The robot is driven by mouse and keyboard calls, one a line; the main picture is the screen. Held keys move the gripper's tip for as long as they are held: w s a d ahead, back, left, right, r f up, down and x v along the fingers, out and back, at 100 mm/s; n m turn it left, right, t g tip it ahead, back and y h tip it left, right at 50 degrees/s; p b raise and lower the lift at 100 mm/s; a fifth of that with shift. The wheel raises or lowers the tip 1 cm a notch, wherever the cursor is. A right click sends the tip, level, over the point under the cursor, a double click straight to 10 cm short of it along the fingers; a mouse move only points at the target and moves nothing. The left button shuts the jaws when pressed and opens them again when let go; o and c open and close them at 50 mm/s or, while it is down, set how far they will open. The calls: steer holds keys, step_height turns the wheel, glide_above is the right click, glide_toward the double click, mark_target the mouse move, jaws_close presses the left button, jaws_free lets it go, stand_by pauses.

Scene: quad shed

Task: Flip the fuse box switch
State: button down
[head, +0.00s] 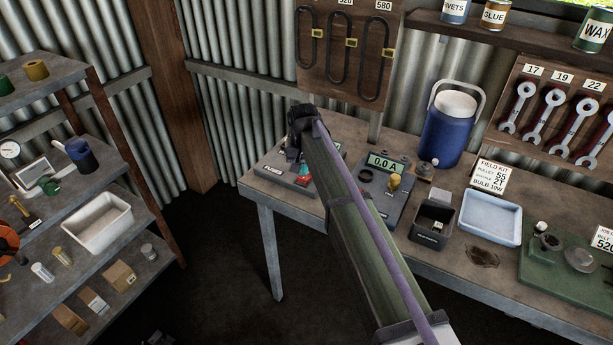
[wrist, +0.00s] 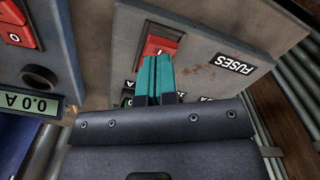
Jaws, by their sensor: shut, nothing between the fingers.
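The fuse box is a grey panel with a black FUSES label (wrist: 234,64), seen close up in the wrist view. Its red switch (wrist: 158,46) is a rocker with a white mark, set in a dark frame. My gripper (wrist: 157,62) has teal fingers, shut together and empty, with the tips at the lower edge of the red switch; whether they touch it I cannot tell. The fingers hide part of the panel's lettering. In the head view the fuse box (head: 272,169) lies at the left end of the workbench, partly hidden by my arm and gripper (head: 304,170).
A grey meter box (head: 368,206) reading 0.0 A stands right of the fuse box; its red switch (wrist: 18,28) shows in the wrist view. A blue cooler (head: 450,135), a black bin (head: 433,222) and a pale blue tray (head: 491,220) stand farther right. Shelves (head: 45,145) stand left across open floor.

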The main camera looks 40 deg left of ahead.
steer(key=shift+f+b, duration=1.05)
steer(key=shift+f, duration=0.1)
steer(key=shift+r, duration=0.1)
step_height(320, 180, up, 7)
steer(key=p, duration=0.7)
steer(key=shift+r, duration=0.1)
